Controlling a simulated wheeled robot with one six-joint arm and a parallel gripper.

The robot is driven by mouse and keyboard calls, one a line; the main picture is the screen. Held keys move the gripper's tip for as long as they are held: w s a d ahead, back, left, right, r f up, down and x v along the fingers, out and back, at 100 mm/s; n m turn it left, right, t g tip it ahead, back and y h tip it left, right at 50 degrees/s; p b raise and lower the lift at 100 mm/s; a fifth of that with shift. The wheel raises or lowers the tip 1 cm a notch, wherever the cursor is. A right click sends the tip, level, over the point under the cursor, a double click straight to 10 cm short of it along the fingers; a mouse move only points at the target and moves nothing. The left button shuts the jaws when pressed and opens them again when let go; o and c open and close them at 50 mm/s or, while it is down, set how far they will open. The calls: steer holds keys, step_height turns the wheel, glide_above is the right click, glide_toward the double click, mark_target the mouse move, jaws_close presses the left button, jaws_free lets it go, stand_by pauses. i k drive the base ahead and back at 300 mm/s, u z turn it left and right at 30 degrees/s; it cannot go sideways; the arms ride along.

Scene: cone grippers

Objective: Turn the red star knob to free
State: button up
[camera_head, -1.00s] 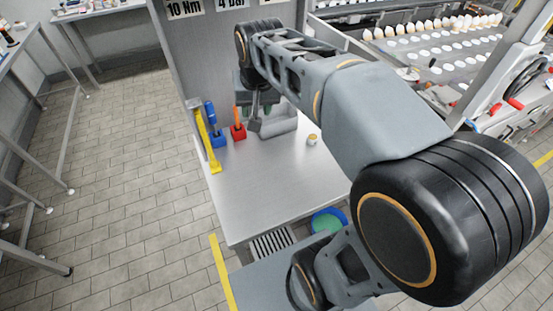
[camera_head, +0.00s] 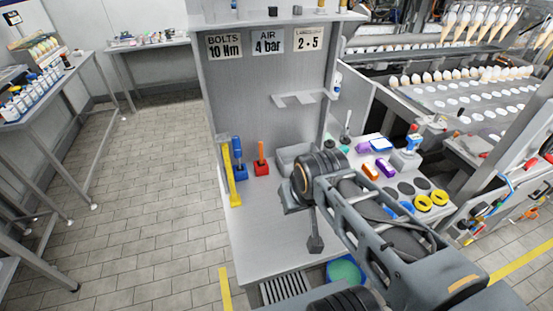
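I cannot make out a red star knob for certain. Small red parts (camera_head: 531,163) show at the right on the machine's side, too small to tell their shape. A red top (camera_head: 413,127) shows on a blue and white item on the grey side panel. My gripper (camera_head: 315,244) hangs down over the right part of the steel bench (camera_head: 262,225), apart from these red parts. It is small and partly behind my arm, so I cannot tell whether its fingers are open or shut. I see nothing held in it.
A grey tray (camera_head: 291,158) is behind my wrist. Yellow rings (camera_head: 424,203) lie on the side panel. The bench front is clear.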

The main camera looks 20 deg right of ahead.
mark_target(530, 164)
steer(key=k, duration=1.1)
steer(key=z, duration=1.05)
steer(key=i, duration=0.8)
steer(key=z, duration=0.95)
steer(key=k, duration=1.15)
steer(key=z, duration=0.65)
steer(key=i, duration=1.2)
steer(key=u, duration=0.25)
